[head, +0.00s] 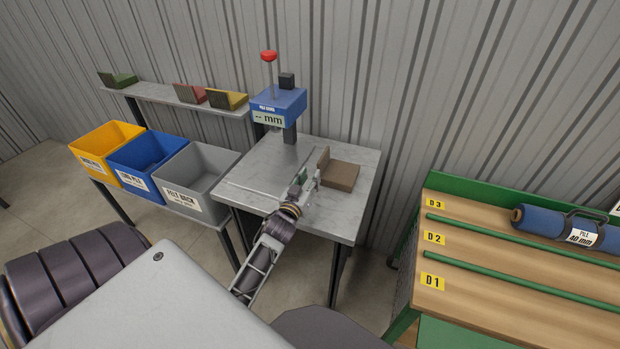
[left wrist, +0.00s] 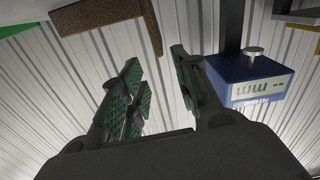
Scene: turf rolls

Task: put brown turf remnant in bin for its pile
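The brown turf remnant (head: 341,177) is an L-shaped piece with one upright flap, lying on the grey metal table (head: 350,218). It also shows at the top of the left wrist view (left wrist: 106,13). My left gripper (head: 304,181) is over the table, just left of the remnant and apart from it. Its green-padded fingers (left wrist: 165,90) stand apart with nothing between them. The blue pile gauge (head: 279,106) at the table's back reads "-- mm". Three labelled bins stand left of the table: yellow (head: 107,148), blue (head: 148,161) and grey (head: 197,176). My right gripper is not in view.
A wall shelf (head: 165,94) behind the bins holds green (head: 118,80), red (head: 190,93) and yellow (head: 229,99) remnants. At right, a wooden bench (head: 480,265) with slots D1 to D3 carries a blue roll (head: 540,222). The grey bin stands close to the table's left edge.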

